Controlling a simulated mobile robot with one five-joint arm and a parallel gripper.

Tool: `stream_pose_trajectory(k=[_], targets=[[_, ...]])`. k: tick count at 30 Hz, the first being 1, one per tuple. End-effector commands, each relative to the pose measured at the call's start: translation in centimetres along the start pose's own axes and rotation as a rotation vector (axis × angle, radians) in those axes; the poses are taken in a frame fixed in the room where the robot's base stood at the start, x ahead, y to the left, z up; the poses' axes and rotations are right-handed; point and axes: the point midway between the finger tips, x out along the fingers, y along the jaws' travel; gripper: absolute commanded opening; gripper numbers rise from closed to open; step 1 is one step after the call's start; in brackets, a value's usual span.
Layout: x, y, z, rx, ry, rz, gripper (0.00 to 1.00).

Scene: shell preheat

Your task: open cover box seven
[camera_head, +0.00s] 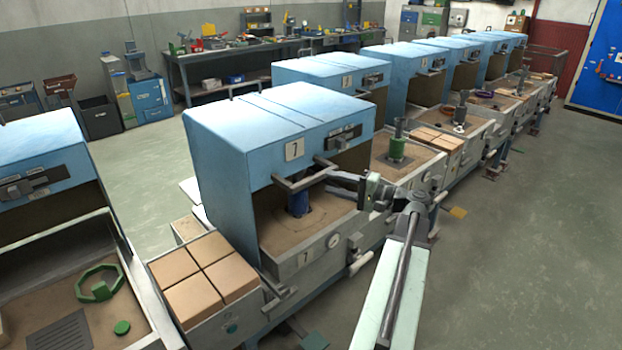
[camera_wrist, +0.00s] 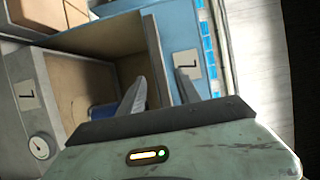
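Cover box seven is a grey box (camera_head: 305,262) with a blue cover (camera_head: 270,120) marked 7. The cover stands over the box, and its front shows a sandy inside with a blue cylinder (camera_head: 298,203). A grey bar handle (camera_head: 300,181) sticks out from the cover's front. My gripper (camera_head: 328,182) is at the right end of this handle. In the wrist view, my gripper (camera_wrist: 163,80) has its fingers apart, with the handle bar (camera_wrist: 155,60) between them, nearer the left finger. A 7 label (camera_wrist: 187,63) shows on the cover.
Tan blocks (camera_head: 203,273) fill a tray left of the box. Another blue-covered box (camera_head: 40,150) stands at far left. More blue covers run to the back. The floor at right (camera_head: 520,240) is clear.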

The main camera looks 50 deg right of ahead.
Motion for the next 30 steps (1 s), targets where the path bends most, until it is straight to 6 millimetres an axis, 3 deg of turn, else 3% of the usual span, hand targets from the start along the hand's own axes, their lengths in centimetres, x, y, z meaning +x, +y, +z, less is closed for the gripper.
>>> stream_pose_trajectory(k=[3, 9, 19, 24, 30], targets=[[2.7, 0.0, 0.2, 0.0, -0.008, 0.001, 0.4], [5.8, 0.0, 0.3, 0.0, -0.01, 0.001, 0.4], [6.6, 0.1, 0.4, 0.0, -0.011, 0.002, 0.4], [6.7, 0.1, 0.4, 0.0, -0.011, 0.002, 0.0], [6.7, 0.1, 0.5, 0.0, -0.012, 0.002, 0.0]])
